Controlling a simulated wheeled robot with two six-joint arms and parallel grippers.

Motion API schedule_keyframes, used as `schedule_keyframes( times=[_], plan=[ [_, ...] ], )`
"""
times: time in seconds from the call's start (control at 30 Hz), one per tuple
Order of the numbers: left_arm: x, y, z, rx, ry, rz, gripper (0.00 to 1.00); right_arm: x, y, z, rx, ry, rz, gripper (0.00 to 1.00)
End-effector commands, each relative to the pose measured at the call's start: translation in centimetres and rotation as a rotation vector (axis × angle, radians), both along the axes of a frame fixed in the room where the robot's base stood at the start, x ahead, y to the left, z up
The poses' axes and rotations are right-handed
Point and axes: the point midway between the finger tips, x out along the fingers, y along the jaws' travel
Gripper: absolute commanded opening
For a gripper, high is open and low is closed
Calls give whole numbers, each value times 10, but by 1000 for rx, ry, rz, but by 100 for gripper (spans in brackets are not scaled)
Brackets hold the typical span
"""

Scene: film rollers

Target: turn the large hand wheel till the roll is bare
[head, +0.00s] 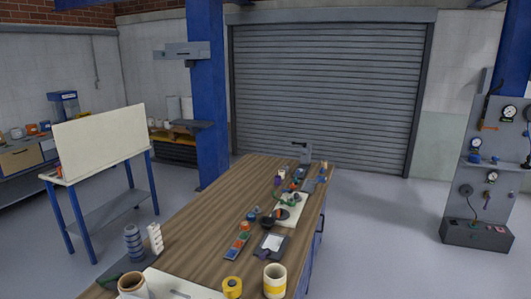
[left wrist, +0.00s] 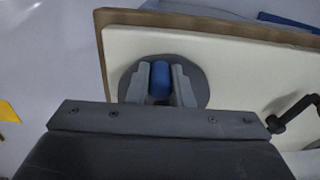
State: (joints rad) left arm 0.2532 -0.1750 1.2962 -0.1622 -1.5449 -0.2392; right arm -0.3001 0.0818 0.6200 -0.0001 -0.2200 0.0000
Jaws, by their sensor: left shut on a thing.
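In the left wrist view, a dark grey round wheel (left wrist: 201,84) sits against a cream board (left wrist: 245,70). A blue upright grip (left wrist: 161,76) stands out from the wheel. My left gripper (left wrist: 160,82) is shut on this blue grip, with one grey finger on each side. The gripper body hides the near part of the wheel. A smaller black crank (left wrist: 294,110) shows at the right on the same board. I cannot make out the roll in the wrist view. Neither gripper shows in the head view.
A long wooden workbench (head: 205,216) runs away in the head view. A tan roll (head: 132,283), a yellow roll (head: 232,287) and a white-and-yellow roll (head: 275,281) stand at its near end. A blue-legged table (head: 100,172) is at left.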

Motion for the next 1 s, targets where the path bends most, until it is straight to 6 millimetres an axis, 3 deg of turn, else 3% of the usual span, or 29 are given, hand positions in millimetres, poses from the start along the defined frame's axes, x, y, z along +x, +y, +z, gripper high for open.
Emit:
schedule_keyframes(
  times=[1.0],
  plan=[
    [8, -37, 0, -4, -1, -3, 9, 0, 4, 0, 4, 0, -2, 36]
  ],
)
